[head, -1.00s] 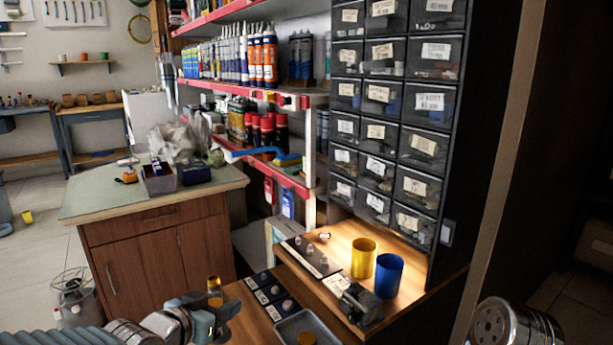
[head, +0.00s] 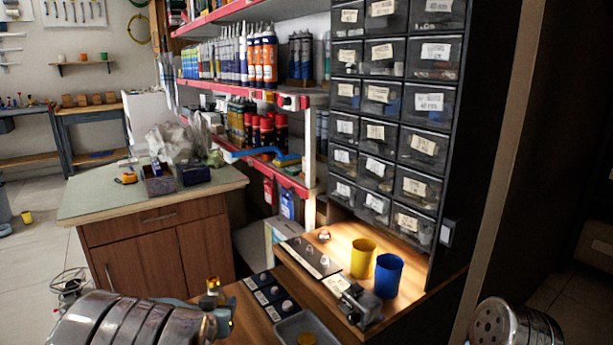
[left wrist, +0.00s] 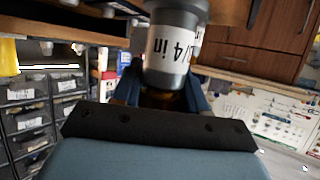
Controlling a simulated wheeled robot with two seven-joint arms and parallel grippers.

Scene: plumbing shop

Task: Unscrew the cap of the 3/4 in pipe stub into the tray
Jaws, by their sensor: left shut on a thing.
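My left gripper (head: 218,312) is low at the left of the bench in the head view, partly hidden by its own wrist. A brass-coloured cap (head: 213,285) shows at its fingers. In the left wrist view, a grey pipe stub (left wrist: 172,72) has a white label ending in "/4 in". The fingers (left wrist: 163,92) stand on both sides of the stub's end, where a dark brownish cap (left wrist: 165,99) shows, and are shut on it. Whether its thread is still engaged cannot be seen. The grey tray (head: 281,331) stands right of the gripper, with a round brass-coloured thing inside. My right gripper is out of view.
Dark labelled plates with small round pieces (head: 268,292) lie between gripper and tray. A yellow cup (head: 363,258), a blue cup (head: 389,277) and a dark vise-like tool (head: 358,305) stand on the raised bench. The drawer cabinet (head: 400,120) rises behind.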

